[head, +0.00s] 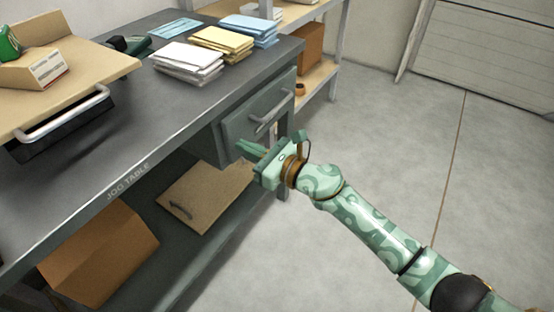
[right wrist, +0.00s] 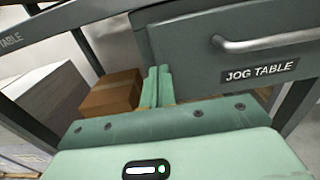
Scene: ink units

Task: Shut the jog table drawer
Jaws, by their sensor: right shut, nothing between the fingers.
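The jog table drawer (head: 243,122) is a dark grey-green box under the right end of the jog table (head: 130,130). Its front carries a metal bar handle (head: 270,113). In the right wrist view the drawer front (right wrist: 190,60) fills the upper right, with a label (right wrist: 260,73) reading JOG TABLE. How far the drawer stands out is hard to tell. My left gripper is out of view.
Folded yellow (head: 222,40), blue (head: 248,28) and white (head: 187,62) stacks lie on the tabletop. A tan tray with a handle (head: 70,112) stands at left. The lower shelf holds a cardboard box (head: 100,255) and a tan board (head: 205,195). The floor (head: 400,140) at right is clear.

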